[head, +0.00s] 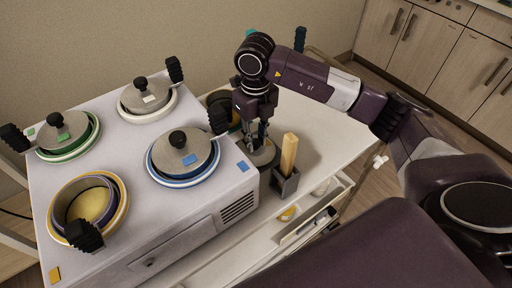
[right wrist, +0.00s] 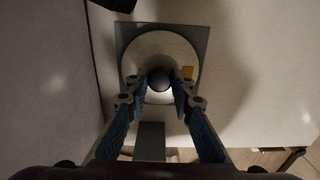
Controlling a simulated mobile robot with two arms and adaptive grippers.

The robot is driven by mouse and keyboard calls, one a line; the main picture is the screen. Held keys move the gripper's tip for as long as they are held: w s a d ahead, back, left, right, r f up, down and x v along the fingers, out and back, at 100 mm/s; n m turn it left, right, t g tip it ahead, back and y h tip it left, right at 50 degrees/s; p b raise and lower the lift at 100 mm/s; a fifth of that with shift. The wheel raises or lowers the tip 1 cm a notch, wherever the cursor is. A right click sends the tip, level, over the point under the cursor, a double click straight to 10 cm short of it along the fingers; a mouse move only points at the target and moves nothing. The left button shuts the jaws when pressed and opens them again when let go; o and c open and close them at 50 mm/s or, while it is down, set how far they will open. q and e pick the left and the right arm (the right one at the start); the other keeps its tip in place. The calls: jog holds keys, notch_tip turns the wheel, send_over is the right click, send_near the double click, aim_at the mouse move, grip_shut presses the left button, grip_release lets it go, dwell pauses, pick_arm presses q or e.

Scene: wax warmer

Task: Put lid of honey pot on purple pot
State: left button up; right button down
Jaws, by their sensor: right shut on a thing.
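The grey lid (head: 262,157) with a black knob (right wrist: 159,82) and a small orange tag (right wrist: 187,72) lies on a square grey plate (right wrist: 127,38) beside the warmer. My right gripper (head: 258,138) points down over it and is shut on the knob, one finger on each side. The open pot with a purple wall (head: 112,190) sits at the warmer's front left, inside a yellow ring, with honey-coloured contents and a black handle. My left gripper is not in view.
Lidded pots with green (head: 68,134), white (head: 148,97) and blue (head: 184,156) rings stand on the white warmer (head: 215,205). Another pot (head: 218,100) is partly hidden behind my right gripper. A grey holder (head: 286,183) with wooden sticks (head: 289,152) stands close to the lid.

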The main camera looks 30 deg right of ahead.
jog(key=shift+r, duration=0.3)
jog(key=shift+r+p, duration=1.2)
jog(key=shift+r, duration=0.55)
jog(key=shift+r, duration=0.1)
